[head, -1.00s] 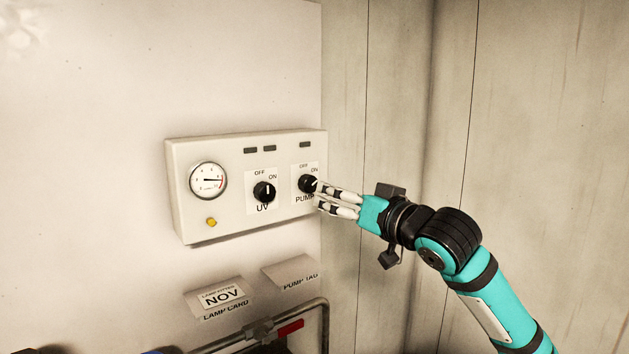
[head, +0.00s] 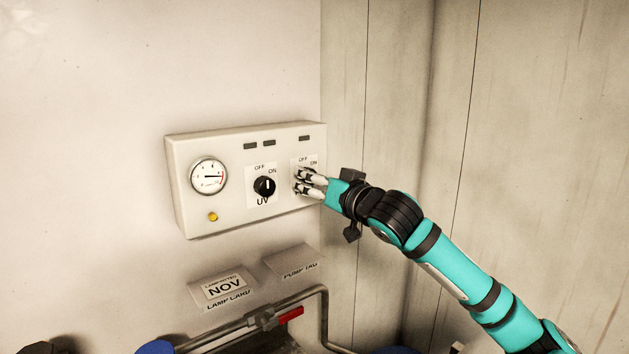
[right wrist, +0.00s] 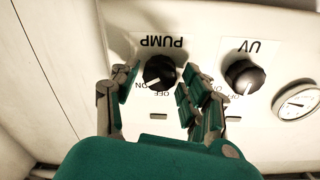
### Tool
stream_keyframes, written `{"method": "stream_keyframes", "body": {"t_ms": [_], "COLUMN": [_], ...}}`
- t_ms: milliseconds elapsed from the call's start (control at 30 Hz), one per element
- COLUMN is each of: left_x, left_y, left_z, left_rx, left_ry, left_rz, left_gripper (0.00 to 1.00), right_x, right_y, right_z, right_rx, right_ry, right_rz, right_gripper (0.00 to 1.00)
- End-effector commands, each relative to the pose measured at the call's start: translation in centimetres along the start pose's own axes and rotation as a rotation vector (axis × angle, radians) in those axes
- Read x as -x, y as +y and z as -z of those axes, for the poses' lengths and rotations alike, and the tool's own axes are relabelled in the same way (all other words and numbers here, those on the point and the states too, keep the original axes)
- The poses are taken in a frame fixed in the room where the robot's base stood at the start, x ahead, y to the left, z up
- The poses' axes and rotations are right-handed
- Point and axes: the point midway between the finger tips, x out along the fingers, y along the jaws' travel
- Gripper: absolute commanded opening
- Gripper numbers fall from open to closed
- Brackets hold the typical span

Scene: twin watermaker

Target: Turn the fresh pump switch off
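The pump switch (right wrist: 160,72) is a round black knob on the white control panel (head: 230,218). In the right wrist view its white mark points towards the ON label. My right gripper (head: 303,181) is at the panel and hides this knob in the head view. In the right wrist view its fingers (right wrist: 157,80) are spread on both sides of the pump knob. A gap shows on the left side; on the right the fingers are very close, and I cannot tell whether they touch. My left gripper is not in view.
The UV knob (head: 264,187) is just left of the pump knob, close to my fingers. A gauge (head: 208,176) and a yellow button (head: 213,216) are farther left. Below are a lamp card (head: 223,288), pipes and a red valve handle (head: 291,315). A wall corner is right.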

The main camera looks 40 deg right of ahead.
Motion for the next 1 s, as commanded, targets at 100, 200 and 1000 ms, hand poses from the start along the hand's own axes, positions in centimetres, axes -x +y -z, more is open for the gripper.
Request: {"method": "stream_keyframes", "body": {"t_ms": [100,200,1000], "left_x": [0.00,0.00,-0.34], "left_y": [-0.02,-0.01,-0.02], "left_z": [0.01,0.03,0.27], "left_rx": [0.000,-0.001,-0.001], "left_ry": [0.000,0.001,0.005], "left_rz": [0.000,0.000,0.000], "left_gripper": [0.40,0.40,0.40], "right_x": [0.01,0.01,0.00], "right_y": [0.00,0.00,0.06], "right_z": [-0.01,-0.01,-0.11], "right_rx": [0.000,0.000,0.320], "right_ry": [0.000,0.000,0.008], "right_rz": [0.000,0.000,0.002], "right_gripper": [0.28,0.15,0.03]}}
